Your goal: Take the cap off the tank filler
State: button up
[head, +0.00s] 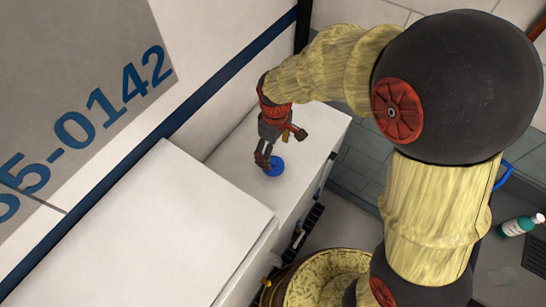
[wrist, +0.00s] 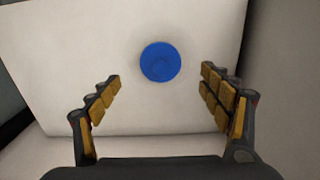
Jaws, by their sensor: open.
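The blue round cap (head: 274,166) sits on the white top of a cabinet by the wall in the head view. It also shows in the wrist view (wrist: 160,62), above the middle of the picture, with nothing touching it there. My gripper (head: 265,163) is right beside the cap in the head view and covers a little of its left side. In the wrist view my gripper (wrist: 162,85) is open and empty, with its fingers spread to the left and right and the cap beyond, between their lines. The filler under the cap is hidden.
A larger white box top (head: 150,240) stands beside the cabinet at the lower left. The wall with a dark blue stripe (head: 210,90) runs close behind. A patterned round tub (head: 325,280) stands below the cabinet. A green bottle (head: 518,226) is at the far right.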

aim_at(274, 161)
notch_tip(274, 161, down, 2)
jog(key=shift+s+a+f, duration=0.15)
jog(key=shift+f, duration=0.05)
jog(key=f, duration=0.5)
jog(key=shift+w+f, duration=0.2)
jog(key=shift+f, duration=0.15)
jog(key=shift+c, duration=1.2)
jog(key=c, duration=0.7)
jog(key=shift+r, duration=0.15)
jog(key=shift+c, duration=0.4)
